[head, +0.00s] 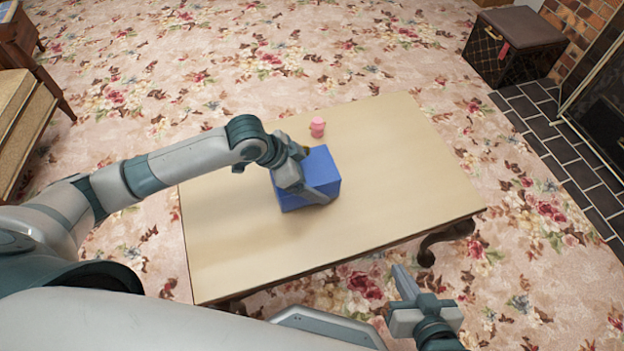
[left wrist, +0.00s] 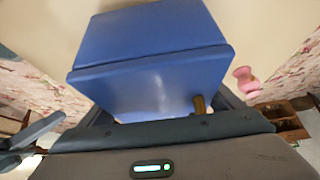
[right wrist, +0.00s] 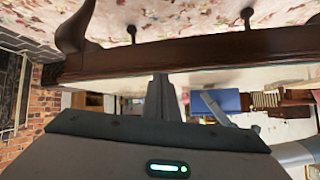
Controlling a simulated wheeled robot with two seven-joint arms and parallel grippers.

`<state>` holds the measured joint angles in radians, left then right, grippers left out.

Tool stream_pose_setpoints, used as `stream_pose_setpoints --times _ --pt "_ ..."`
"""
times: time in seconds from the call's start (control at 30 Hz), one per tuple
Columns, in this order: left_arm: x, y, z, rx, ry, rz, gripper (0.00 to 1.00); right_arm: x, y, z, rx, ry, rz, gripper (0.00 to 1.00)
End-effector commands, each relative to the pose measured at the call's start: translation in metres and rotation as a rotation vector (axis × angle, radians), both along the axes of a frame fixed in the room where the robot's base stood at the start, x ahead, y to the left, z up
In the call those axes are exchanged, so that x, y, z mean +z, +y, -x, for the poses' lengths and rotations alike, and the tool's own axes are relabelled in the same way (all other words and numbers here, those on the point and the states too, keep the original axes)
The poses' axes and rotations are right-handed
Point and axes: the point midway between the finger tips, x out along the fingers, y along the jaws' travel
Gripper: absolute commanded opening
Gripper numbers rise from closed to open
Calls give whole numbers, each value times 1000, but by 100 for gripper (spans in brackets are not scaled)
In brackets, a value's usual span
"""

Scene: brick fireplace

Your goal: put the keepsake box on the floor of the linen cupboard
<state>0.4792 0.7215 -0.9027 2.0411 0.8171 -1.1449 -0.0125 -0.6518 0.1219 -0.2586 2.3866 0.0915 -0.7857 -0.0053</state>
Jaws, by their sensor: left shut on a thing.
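The blue keepsake box (head: 322,169) is at the middle of the pale table. My left gripper (head: 308,188) is shut on it, with the fingers along its sides. In the left wrist view the box (left wrist: 150,80) fills the space between the fingers, and a small brass-coloured knob (left wrist: 200,104) shows on its near face. I cannot tell whether the box rests on the table or is just above it. My right gripper (head: 404,284) is empty beyond the table's near edge; its fingers look together in the right wrist view (right wrist: 161,95). I cannot identify the linen cupboard in these views.
A pink figurine (head: 317,127) stands on the table (head: 410,165) just behind the box. The table's right half is clear. A brown trunk (head: 513,45) and brick fireplace are at the upper right. Wooden furniture (head: 18,28) and a cushioned seat (head: 22,125) are at the left.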

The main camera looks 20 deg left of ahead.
Motion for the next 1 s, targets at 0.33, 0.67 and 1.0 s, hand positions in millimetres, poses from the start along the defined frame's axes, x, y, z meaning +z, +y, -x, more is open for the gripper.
stream_pose_setpoints --times 0.33,0.67,1.0 --pt "-14 0 0 0 -1 2 53 11 5 -8 0 -72 -19 0" --pt "-17 0 0 -1 1 0 100 8 4 -7 1 -55 -14 0" --pt "-15 0 0 0 0 0 100 8 4 -7 0 -60 -15 0"
